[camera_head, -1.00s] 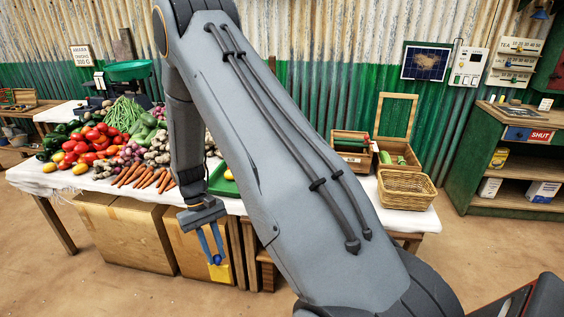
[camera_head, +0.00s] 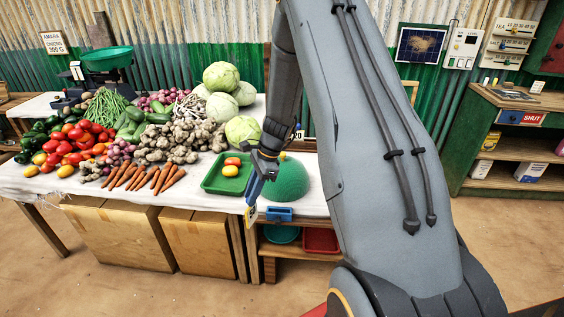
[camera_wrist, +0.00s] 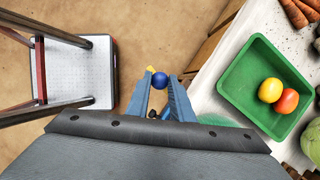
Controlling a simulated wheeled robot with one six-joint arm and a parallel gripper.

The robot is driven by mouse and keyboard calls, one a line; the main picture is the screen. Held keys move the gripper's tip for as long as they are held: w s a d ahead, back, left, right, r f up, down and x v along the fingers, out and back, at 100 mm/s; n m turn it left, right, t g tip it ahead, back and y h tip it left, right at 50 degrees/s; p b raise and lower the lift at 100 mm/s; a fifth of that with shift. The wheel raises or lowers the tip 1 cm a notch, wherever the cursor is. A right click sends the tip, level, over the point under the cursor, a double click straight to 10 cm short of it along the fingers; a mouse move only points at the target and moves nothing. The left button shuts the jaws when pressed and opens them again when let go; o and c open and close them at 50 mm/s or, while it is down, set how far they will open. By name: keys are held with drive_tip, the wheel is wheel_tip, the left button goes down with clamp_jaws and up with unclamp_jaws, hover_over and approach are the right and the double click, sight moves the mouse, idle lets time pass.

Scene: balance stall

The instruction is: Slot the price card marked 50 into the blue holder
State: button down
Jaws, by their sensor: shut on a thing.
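My gripper (camera_head: 254,196) is shut on a blue ball-shaped knob (camera_wrist: 160,80) that carries a small yellow card (camera_head: 250,218). The card hangs below the fingertips in the head view, seen nearly edge-on, and its marking is not readable. In the wrist view the fingertips (camera_wrist: 161,85) close around the knob, with a sliver of yellow just beyond. The blue holder (camera_head: 279,214) sits at the front edge of the table, just right of the card and apart from it in the head view.
A green tray (camera_head: 212,186) with tomatoes and a green dome-shaped thing (camera_head: 290,180) stand close to my gripper. Vegetables cover the table's left. Cardboard boxes (camera_head: 120,236) stand below. The floor in front is clear.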

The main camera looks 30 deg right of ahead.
drive_tip(key=w+d+r+m+t+h+p, duration=0.1)
drive_tip(key=d+r+m+t+h, duration=0.2)
drive_tip(key=d+r+m, duration=0.3)
drive_tip(key=d+m+t, duration=0.1)
drive_tip(key=d+m, duration=0.4)
drive_tip(key=m, duration=0.3)
drive_tip(key=shift+w+d+h, duration=0.25)
drive_tip(key=shift+w+h, duration=0.05)
drive_tip(key=shift+w, duration=0.05)
drive_tip(key=shift+f, duration=0.15)
drive_tip(key=shift+f+b, duration=2.8)
drive_tip(key=shift+b, duration=0.65)
drive_tip(key=shift+f+b, duration=0.25)
drive_tip(key=shift+b, duration=0.05)
drive_tip(key=shift+f+b, duration=1.2)
drive_tip(key=shift+b, duration=0.3)
drive_tip(key=shift+r, duration=0.15)
